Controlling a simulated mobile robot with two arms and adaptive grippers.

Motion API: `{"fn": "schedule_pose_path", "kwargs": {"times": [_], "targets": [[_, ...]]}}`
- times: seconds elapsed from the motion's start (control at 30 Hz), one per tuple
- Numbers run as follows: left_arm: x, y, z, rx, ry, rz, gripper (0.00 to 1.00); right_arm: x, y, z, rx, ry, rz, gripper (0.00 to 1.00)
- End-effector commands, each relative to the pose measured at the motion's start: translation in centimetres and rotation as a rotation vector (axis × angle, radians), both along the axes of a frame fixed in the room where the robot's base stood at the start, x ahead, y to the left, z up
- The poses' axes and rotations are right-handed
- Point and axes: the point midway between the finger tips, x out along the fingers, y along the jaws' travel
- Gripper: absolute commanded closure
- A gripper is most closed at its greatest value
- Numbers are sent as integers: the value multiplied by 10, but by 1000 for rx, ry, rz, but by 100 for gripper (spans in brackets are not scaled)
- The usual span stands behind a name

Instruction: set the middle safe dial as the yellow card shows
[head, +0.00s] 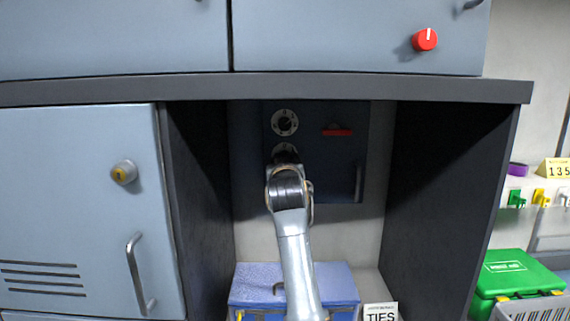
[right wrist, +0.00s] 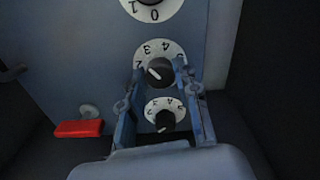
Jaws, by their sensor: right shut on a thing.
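The dark blue safe (head: 318,185) is in the recess, with its top dial (head: 285,122) clear and its middle dial (head: 285,149) mostly hidden by my right gripper (head: 284,163). In the upside-down right wrist view, the fingers of my right gripper (right wrist: 163,76) are on either side of the middle dial's black knob (right wrist: 160,73), shut on it. Its white mark is on the knob's left side, near the 2; its exact setting is hard to tell. The yellow card (head: 557,168) at the right edge reads 135. My left gripper is out of view.
The safe has a red piece (head: 337,131) beside the top dial. A blue box (head: 290,283) and a TIES card (head: 380,312) stand below. The recess has dark side walls and a shelf edge (head: 330,89) above. A green case (head: 518,275) is at right.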

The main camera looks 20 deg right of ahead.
Motion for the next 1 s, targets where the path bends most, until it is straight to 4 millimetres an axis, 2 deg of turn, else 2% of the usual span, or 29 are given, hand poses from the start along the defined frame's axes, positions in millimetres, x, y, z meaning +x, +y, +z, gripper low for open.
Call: {"fn": "schedule_pose_path", "kwargs": {"times": [0.33,0.87,0.9,0.97,1.0], "targets": [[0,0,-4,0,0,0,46,0,1,-3,128,-30,1,100],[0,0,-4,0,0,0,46,0,1,-3,146,-35,1,100],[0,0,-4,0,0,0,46,0,1,-3,146,-35,1,61],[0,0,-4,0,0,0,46,0,1,-3,146,-35,1,48],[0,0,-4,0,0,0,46,0,1,-2,146,-37,0,46]]}}
